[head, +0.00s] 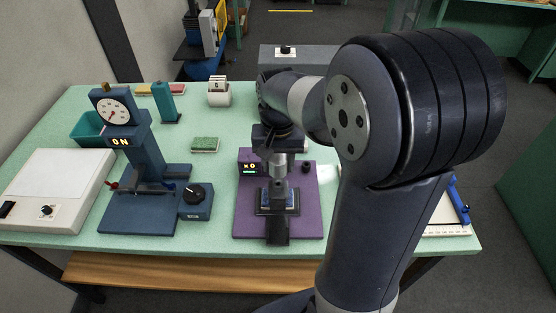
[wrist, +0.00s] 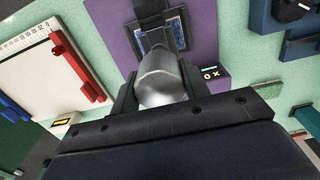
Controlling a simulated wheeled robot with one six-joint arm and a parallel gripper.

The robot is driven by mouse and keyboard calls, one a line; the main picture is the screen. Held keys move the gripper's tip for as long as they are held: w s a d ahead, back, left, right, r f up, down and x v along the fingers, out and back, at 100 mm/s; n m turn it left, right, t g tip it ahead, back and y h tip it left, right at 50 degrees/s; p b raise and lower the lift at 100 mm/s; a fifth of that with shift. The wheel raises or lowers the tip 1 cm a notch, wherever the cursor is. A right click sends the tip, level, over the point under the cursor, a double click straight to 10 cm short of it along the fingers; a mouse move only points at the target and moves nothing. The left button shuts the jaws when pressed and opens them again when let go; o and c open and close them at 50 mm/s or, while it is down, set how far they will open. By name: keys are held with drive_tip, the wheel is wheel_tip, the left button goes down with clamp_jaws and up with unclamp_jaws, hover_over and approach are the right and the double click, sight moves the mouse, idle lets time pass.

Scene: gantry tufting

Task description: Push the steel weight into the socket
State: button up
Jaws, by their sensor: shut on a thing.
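The steel weight (wrist: 162,78) is a silver cylinder between the fingers of my gripper (head: 279,150), which is shut on it. In the head view the weight (head: 279,168) points down below the gripper. Under it, on a purple base plate (head: 308,215), is a dark square frame with blue inside, apparently the socket (head: 265,209); it shows beyond the weight in the wrist view (wrist: 147,38). The weight covers part of it, so I cannot tell whether they touch. A small display (head: 249,167) on the plate is lit.
Left stands a blue dial stand (head: 145,160) with a knob box (head: 195,202) and a white flat box (head: 55,190). Behind are a green sponge (head: 205,144) and white holder (head: 219,97). A paper trimmer (head: 455,215) lies right. My arm hides much of the right side.

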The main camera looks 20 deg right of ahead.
drive_tip(key=shift+f+b, duration=0.65)
drive_tip(key=shift+f, duration=0.4)
drive_tip(key=shift+f+b, duration=0.6)
drive_tip(key=shift+f, duration=0.5)
idle(1.0)
drive_tip(key=o, duration=1.3)
drive_tip(key=shift+c, duration=0.2)
wheel_tip(320, 180, up, 11)
drive_tip(key=shift+f, duration=0.1)
drive_tip(key=shift+f, duration=0.1)
wheel_tip(320, 180, down, 11)
drive_tip(key=shift+r, duration=0.1)
drive_tip(key=shift+r+p, duration=0.3)
drive_tip(key=shift+r, duration=0.15)
